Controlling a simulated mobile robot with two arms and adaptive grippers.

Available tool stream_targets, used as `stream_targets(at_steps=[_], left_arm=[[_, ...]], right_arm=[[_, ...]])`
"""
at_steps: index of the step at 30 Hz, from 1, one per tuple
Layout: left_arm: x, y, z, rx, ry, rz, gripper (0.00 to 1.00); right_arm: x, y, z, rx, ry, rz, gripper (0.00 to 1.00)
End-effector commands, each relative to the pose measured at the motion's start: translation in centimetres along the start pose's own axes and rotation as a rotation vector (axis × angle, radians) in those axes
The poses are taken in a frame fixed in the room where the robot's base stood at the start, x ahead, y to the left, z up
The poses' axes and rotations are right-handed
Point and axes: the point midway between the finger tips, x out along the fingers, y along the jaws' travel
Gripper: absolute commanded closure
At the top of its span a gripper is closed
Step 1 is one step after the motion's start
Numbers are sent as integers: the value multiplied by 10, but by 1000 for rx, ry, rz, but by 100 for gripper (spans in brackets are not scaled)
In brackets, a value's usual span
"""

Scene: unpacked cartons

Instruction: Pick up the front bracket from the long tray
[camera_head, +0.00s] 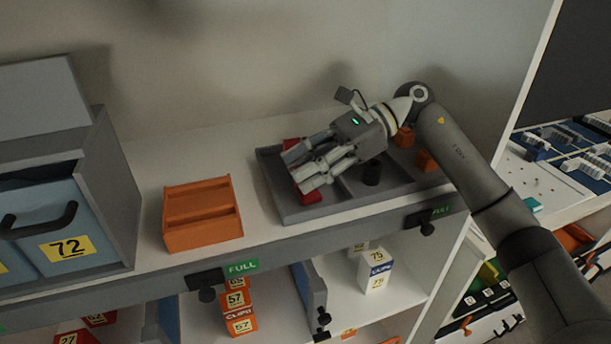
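The long tray (352,205) is dark grey, divided into compartments, and lies on the white shelf. A red piece, seemingly the front bracket (311,197), lies in its left compartment near the front edge, partly hidden under my gripper. Another red piece (291,143) shows at the back of that compartment. My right gripper (296,171) reaches in from the right over the left compartment. Its fingers are apart, with nothing visibly held between them. The lower fingertip is over the front red piece; I cannot tell whether they touch. My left gripper is not in view.
Orange pieces (425,160) and a dark round piece (371,173) sit in the tray's other compartments. An orange bin (202,222) stands left of the tray, with bare shelf between. A grey drawer cabinet (112,190) is at far left. A wall rises behind.

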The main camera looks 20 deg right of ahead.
Motion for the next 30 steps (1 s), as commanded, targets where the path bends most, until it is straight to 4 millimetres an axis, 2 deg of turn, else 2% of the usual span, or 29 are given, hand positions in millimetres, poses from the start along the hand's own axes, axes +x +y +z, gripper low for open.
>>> stream_targets(at_steps=[8,17,30], left_arm=[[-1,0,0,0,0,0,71],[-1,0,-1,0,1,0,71],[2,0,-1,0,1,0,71]], right_arm=[[4,0,-1,0,1,0,62],[4,0,-1,0,0,0,100],[2,0,3,-2,0,-1,100]])
